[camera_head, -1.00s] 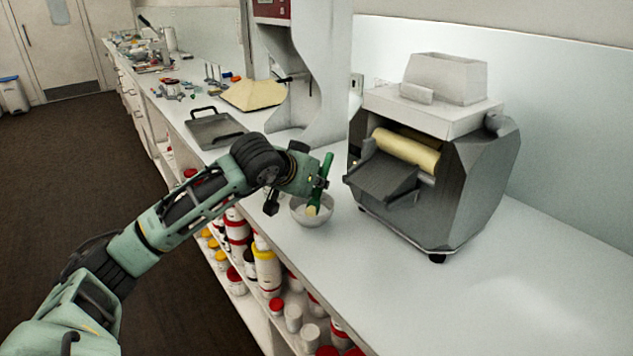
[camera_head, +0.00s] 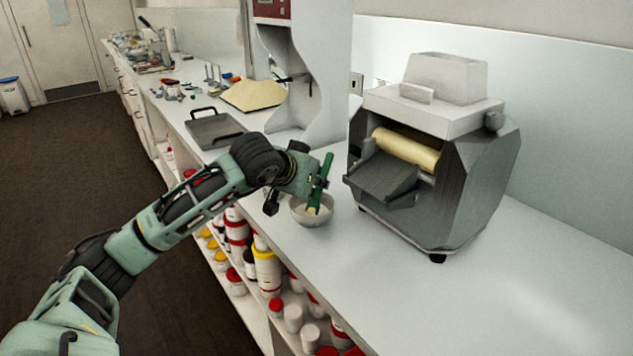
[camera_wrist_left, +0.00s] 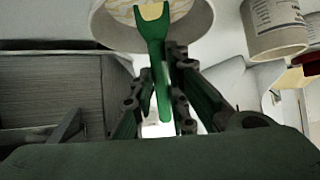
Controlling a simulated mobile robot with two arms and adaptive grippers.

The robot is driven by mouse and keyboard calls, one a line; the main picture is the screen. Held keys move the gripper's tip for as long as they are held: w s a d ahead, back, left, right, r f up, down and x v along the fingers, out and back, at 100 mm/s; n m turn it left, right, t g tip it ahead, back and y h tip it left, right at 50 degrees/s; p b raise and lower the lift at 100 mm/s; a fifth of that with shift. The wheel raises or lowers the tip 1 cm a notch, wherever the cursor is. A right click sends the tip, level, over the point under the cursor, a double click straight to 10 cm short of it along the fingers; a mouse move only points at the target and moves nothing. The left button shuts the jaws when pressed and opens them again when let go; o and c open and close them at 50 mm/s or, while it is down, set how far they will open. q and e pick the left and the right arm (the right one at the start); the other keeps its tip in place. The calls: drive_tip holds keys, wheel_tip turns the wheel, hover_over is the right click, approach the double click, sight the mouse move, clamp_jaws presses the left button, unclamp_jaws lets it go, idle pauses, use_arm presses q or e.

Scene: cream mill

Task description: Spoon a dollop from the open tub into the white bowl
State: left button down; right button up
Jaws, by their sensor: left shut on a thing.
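My left gripper (camera_head: 313,180) is shut on a green spoon (camera_head: 321,184) and holds it above the white bowl (camera_head: 302,217). The spoon slants down with its head at the bowl's opening. In the left wrist view the spoon (camera_wrist_left: 156,50) reaches from between the fingers (camera_wrist_left: 168,95) over the rim of the bowl (camera_wrist_left: 197,28). A pale cream patch shows at its head, and pale matter shows inside the bowl. I cannot tell whether the head touches it. No open tub can be made out in the head view. My right gripper is out of view.
A grey roller mill (camera_head: 470,190) stands close right of the bowl. A metal tray (camera_head: 214,131) and a white machine stand (camera_head: 318,80) are behind. Several jars (camera_head: 267,268) fill shelves below. A labelled white container (camera_wrist_left: 273,28) shows in the wrist view. The counter's front right is clear.

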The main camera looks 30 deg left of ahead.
use_arm(q)
drive_tip(key=shift+r+p, duration=0.75)
drive_tip(key=shift+r, duration=0.15)
drive_tip(key=shift+r+p, duration=0.45)
drive_tip(key=shift+r, duration=0.2)
wheel_tip(320, 180, up, 5)
drive_tip(key=p, duration=0.3)
drive_tip(key=shift+r+p, duration=0.15)
drive_tip(key=shift+p, duration=0.25)
drive_tip(key=shift+d, duration=0.1)
